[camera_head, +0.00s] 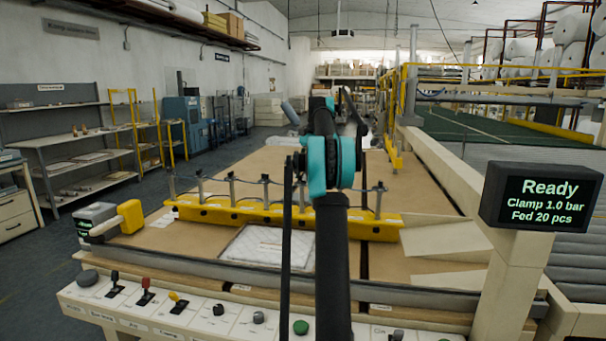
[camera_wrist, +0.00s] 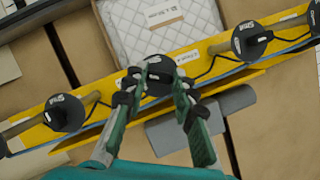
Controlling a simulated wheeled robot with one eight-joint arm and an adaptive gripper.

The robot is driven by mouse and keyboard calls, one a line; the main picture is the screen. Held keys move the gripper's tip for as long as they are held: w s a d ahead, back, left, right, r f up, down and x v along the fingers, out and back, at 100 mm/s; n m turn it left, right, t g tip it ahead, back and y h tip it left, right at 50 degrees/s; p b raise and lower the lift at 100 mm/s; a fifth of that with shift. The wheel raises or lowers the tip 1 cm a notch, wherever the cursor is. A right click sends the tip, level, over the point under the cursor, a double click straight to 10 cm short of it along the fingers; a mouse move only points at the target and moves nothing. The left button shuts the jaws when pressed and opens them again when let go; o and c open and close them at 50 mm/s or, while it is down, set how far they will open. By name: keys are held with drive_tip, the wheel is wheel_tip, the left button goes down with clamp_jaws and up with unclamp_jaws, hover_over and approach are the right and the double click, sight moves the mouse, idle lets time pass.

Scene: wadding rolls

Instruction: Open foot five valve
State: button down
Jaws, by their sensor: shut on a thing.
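A yellow beam (camera_head: 235,219) carries a row of upright posts with black valve knobs in the head view. The beam also crosses the wrist view (camera_wrist: 100,92) diagonally. There my gripper (camera_wrist: 161,82), with teal and black fingers, is closed around a black round knob (camera_wrist: 156,72) in the middle of the row. That knob's face is partly covered by the fingers, and I cannot read its marking. The knob at left (camera_wrist: 65,113) and the one at right (camera_wrist: 249,40) each bear a white label that looks like "Shut". In the head view my own arm hides the gripper.
A white quilted piece (camera_head: 262,246) lies by the beam on the brown table (camera_head: 190,244). A control panel (camera_head: 210,320) with levers and buttons runs along the front. A display (camera_head: 541,196) reads "Ready, Clamp 1.0 bar, Fed 20 pcs". Shelves (camera_head: 75,150) stand at left.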

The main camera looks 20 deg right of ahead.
drive_tip(key=n+g, duration=0.1)
drive_tip(key=n, duration=0.2)
drive_tip(key=n+h, duration=0.1)
drive_tip(key=n, duration=0.2)
drive_tip(key=shift+w+a+g+h, duration=0.1)
drive_tip(key=shift+w+g+h, duration=0.05)
drive_tip(key=shift+g+h, duration=0.2)
drive_tip(key=shift+n, duration=0.3)
drive_tip(key=c, duration=1.2)
unclamp_jaws()
